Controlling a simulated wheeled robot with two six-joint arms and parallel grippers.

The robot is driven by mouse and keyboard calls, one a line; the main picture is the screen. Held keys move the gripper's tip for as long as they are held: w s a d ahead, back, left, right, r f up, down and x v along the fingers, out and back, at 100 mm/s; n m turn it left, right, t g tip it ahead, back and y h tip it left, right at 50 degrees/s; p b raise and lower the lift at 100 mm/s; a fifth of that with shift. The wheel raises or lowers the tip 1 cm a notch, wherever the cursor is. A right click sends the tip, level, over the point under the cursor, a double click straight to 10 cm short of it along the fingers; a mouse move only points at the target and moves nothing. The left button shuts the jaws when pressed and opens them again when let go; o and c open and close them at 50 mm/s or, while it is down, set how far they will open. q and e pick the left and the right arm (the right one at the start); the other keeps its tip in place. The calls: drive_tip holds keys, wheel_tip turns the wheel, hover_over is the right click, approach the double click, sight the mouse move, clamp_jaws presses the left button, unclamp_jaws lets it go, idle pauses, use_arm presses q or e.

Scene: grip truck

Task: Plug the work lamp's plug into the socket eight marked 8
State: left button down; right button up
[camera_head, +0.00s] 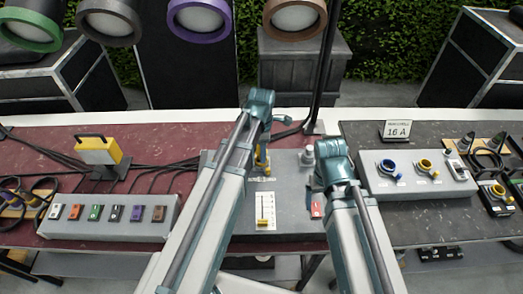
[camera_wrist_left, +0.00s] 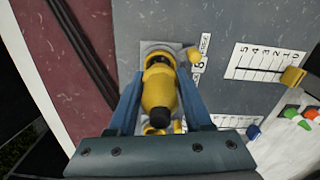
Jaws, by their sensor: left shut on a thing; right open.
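The yellow plug (camera_wrist_left: 158,92) is between the fingers of my left gripper (camera_wrist_left: 159,76), which is shut on it. Its dark front end points at a socket with a grey plate (camera_wrist_left: 150,46) on the grey box. I cannot tell whether the plug is inside the socket or just over it. A white label (camera_wrist_left: 203,46) with a dark mark, perhaps an 8, is beside the socket. In the head view the left gripper (camera_head: 264,140) hides most of the socket. The yellow work lamp (camera_head: 98,151) stands at left. My right gripper (camera_head: 322,190) is open, over the box's right side.
The grey box (camera_head: 285,222) carries a scale with a yellow slider (camera_head: 262,222) and a red switch (camera_head: 316,209). A switch strip (camera_head: 108,229) with coloured rockers lies at left. A panel (camera_head: 418,187) with blue and yellow sockets stands at right. Black cables (camera_head: 150,172) cross the red mat.

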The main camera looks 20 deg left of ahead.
use_arm(q)
drive_tip(key=shift+r+p, duration=0.95)
drive_tip(key=shift+r, duration=0.15)
use_arm(e)
drive_tip(key=shift+r, duration=1.1)
use_arm(q)
drive_tip(key=shift+f, duration=0.1)
use_arm(e)
drive_tip(key=shift+f, duration=0.1)
use_arm(q)
drive_tip(key=shift+f+b, duration=0.4)
drive_tip(key=shift+b, duration=0.1)
use_arm(e)
drive_tip(key=shift+f, duration=0.4)
use_arm(q)
drive_tip(key=shift+f, duration=0.2)
use_arm(e)
drive_tip(key=shift+f, duration=0.2)
use_arm(q)
drive_tip(key=shift+f+b, duration=0.3)
drive_tip(key=shift+b, duration=0.2)
use_arm(e)
drive_tip(key=shift+f, duration=0.3)
use_arm(q)
drive_tip(key=shift+f+b, duration=1.1)
use_arm(e)
drive_tip(key=shift+f, duration=1.1)
use_arm(q)
unclamp_jaws()
